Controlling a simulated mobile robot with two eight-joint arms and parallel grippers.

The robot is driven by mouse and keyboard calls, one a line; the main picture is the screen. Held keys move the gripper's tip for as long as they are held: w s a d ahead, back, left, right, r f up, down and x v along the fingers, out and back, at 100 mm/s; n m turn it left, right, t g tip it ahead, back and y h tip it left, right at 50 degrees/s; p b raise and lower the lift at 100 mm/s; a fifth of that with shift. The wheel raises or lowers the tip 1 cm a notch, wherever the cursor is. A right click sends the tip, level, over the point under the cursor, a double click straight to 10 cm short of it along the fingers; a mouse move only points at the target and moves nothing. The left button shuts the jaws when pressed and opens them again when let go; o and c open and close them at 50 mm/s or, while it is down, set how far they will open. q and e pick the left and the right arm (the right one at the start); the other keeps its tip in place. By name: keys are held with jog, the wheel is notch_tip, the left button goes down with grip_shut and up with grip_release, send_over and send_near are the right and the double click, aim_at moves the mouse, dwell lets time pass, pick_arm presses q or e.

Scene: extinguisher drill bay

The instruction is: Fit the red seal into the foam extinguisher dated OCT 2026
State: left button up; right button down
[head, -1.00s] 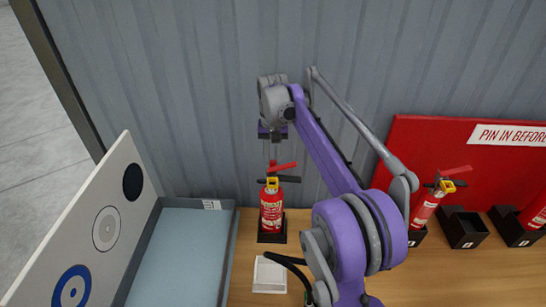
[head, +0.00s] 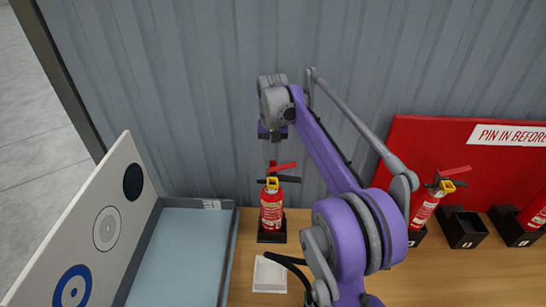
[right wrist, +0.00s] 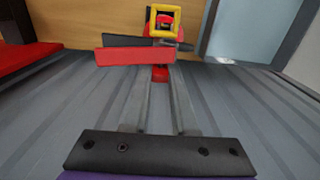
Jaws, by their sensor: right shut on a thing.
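A red extinguisher (head: 271,210) with a pale label, red and black levers and a yellow ring stands upright in a dark holder. Its date is too small to read. My right gripper (head: 272,160) points down just above its head. In the right wrist view the fingers (right wrist: 160,76) are shut on a small red piece, the red seal (right wrist: 160,72). The red lever (right wrist: 135,54) and yellow ring (right wrist: 163,20) lie just beyond the fingertips. I cannot tell whether the seal touches the extinguisher. My left gripper is not in view.
Another red extinguisher (head: 424,209) stands at the right, beside an empty black holder (head: 463,228) and a red board (head: 440,150) reading PIN IN BEFORE. A blue-floored tray (head: 180,250) is at the left. A corrugated wall stands behind.

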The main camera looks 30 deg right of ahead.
jog(key=shift+f, duration=0.1)
dwell(0.3)
jog(key=c, duration=0.6)
grip_release()
jog(key=shift+c, duration=0.2)
notch_tip(320, 180, up, 11)
jog(key=p, duration=0.1)
jog(key=s+a+f+n+t, duration=0.3)
jog(key=s+a+f, duration=0.1)
jog(key=s+a, duration=0.5)
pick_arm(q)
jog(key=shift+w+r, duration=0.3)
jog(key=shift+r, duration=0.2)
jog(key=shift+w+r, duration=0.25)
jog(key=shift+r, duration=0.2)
pick_arm(e)
jog(key=s+a+f+n+t, duration=0.1)
jog(key=s+a+f, duration=0.2)
jog(key=s+f, duration=0.4)
jog(key=s+a+f+n+t, duration=0.2)
jog(key=s+a+f, duration=0.1)
jog(key=s+f, duration=0.5)
jog(key=shift+s+f, duration=0.15)
jog(key=shift+s, duration=0.5)
